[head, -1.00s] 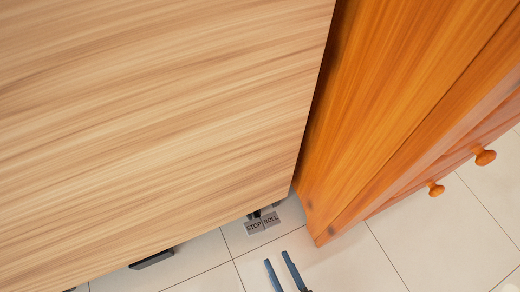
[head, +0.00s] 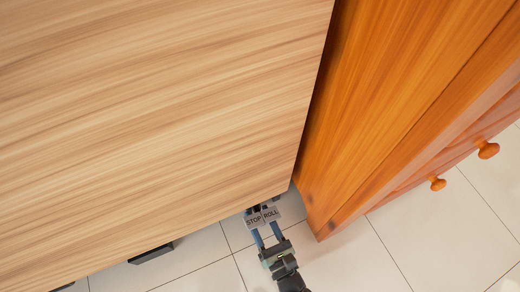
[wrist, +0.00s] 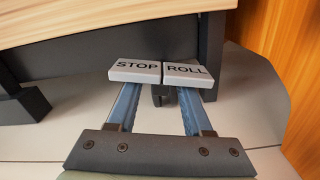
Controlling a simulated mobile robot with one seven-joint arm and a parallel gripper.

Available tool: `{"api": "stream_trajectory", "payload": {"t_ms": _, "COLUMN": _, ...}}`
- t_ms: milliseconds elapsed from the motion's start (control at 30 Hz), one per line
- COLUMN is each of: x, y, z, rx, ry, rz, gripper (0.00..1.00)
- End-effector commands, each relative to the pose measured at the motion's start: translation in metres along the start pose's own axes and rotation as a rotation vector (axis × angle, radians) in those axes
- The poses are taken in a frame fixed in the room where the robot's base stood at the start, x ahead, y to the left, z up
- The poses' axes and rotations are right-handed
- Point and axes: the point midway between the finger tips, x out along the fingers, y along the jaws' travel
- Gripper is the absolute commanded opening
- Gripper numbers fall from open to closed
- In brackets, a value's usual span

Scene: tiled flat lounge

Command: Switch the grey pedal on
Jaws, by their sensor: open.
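The grey pedal (head: 262,216) is at floor level by the lower corner of the wooden panel. In the wrist view it shows as two pale grey plates side by side, one marked STOP (wrist: 134,72) and one marked ROLL (wrist: 188,76), on a dark mount. My gripper (head: 266,231) is open and empty, its two blue fingers pointing at the pedal. In the wrist view the fingers of my gripper (wrist: 158,93) run up to the plates' near edge, one below each plate. Their tips are hidden there, so I cannot tell whether they touch.
The large light wood panel (head: 150,120) overhangs the pedal, with dark feet (head: 151,254) below it. An orange wooden cabinet (head: 400,110) with round knobs stands close on the right. Free tiled floor (head: 345,268) lies in front.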

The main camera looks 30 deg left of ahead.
Motion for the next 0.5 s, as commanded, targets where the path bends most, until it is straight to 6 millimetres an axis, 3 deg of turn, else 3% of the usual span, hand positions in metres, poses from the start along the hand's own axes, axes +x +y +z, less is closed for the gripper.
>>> {"api": "stream_trajectory", "payload": {"t_ms": 67, "x": -0.0002, "y": 0.0, "z": 0.0001, "rx": 0.0, "ry": 0.0, "rz": 0.0, "gripper": 0.5}}
{"api": "stream_trajectory", "payload": {"t_ms": 333, "x": -0.0005, "y": -0.0002, "z": 0.0001, "rx": 0.0, "ry": 0.0, "rz": 0.0, "gripper": 0.03}}
{"api": "stream_trajectory", "payload": {"t_ms": 500, "x": -0.0006, "y": -0.0001, "z": 0.0002, "rx": 0.0, "ry": 0.0, "rz": 0.0, "gripper": 0.0}}
